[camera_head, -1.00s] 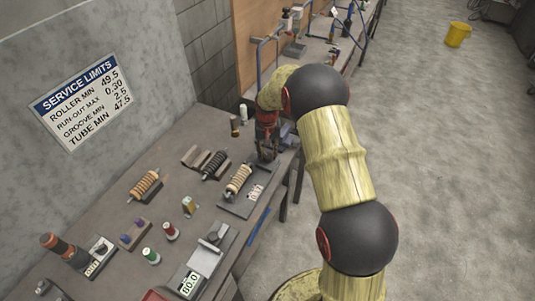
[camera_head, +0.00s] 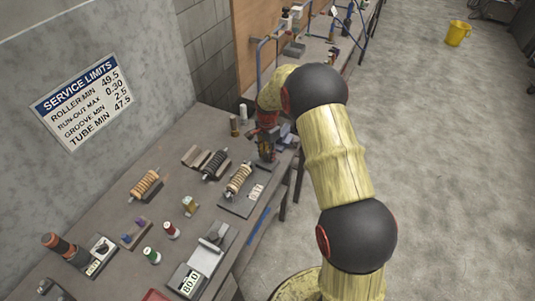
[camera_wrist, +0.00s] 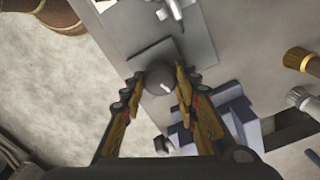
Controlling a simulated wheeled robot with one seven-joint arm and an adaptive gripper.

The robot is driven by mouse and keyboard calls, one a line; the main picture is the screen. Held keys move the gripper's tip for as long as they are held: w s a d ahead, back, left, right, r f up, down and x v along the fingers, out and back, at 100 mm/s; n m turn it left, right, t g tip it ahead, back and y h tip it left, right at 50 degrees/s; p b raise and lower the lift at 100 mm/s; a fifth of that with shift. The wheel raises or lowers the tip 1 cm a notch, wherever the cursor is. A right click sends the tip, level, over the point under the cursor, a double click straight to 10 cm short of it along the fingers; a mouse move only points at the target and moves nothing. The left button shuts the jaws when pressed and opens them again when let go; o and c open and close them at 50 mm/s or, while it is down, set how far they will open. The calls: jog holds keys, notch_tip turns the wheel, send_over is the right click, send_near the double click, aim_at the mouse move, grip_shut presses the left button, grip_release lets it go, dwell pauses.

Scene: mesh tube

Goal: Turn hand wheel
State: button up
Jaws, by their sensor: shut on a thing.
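The hand wheel (camera_wrist: 158,76) is a small dark round knob with a pale mark on its face, seen in the wrist view beside a grey plate. My gripper (camera_wrist: 160,82) has one orange and dark finger on each side of the knob and is shut on it. In the head view my gripper (camera_head: 266,150) points down at the far right end of the bench. There the knob is hidden behind the fingers.
On the bench (camera_head: 110,218) a roller with light rings (camera_head: 239,179) lies left of my gripper, with a dark roller (camera_head: 214,163) beyond it. A blue-grey vise-like block (camera_wrist: 235,118) is close on the right in the wrist view. Open floor lies right of the bench.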

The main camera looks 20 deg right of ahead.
aim_at(267, 154)
jog(key=m, duration=0.5)
jog(key=shift+m, duration=0.3)
dwell(0.4)
jog(key=o, duration=1.2)
jog(key=shift+c, duration=0.2)
notch_tip(267, 154, up, 12)
dwell(0.6)
